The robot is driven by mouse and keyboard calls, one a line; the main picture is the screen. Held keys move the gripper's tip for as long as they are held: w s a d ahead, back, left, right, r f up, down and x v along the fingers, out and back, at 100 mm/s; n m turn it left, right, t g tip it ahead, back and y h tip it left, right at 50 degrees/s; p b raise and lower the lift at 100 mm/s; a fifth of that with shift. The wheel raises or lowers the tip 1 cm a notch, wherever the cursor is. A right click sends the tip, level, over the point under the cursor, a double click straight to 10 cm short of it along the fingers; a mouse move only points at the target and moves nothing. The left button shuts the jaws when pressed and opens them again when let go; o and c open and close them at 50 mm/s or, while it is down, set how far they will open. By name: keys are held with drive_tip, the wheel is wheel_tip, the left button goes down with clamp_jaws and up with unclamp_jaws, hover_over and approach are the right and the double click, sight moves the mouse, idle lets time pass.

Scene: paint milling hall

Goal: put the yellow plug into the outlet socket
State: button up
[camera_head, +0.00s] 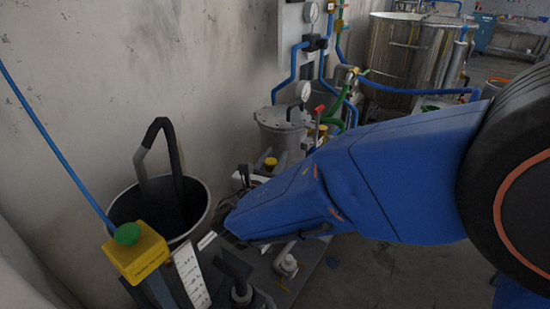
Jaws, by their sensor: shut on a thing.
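My blue arm (385,180) reaches in from the right and covers the middle of the view. Its narrow end is near a dark bin, and I cannot make out my gripper's jaws past it. A small yellow round-topped piece (270,163) shows just above the arm, in front of a grey vessel. Dark and white parts lie close below it. I cannot tell whether it is the yellow plug or whether anything holds it. I cannot pick out the outlet socket; the arm hides part of the equipment.
A grey bin (205,221) with a black looped handle stands at left, behind a yellow box with a green button (137,251). A lidded grey vessel (281,128), gauges and blue pipes stand along the wall. A large steel tank (395,62) is further back. Floor shows at lower right.

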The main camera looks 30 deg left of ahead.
drive_tip(key=shift+f, duration=2.95)
idle(0.5)
drive_tip(key=o, duration=1.2)
drive_tip(key=shift+o, duration=0.2)
drive_tip(key=s+d, duration=0.3)
drive_tip(key=s, duration=1.4)
drive_tip(key=shift+d, duration=0.2)
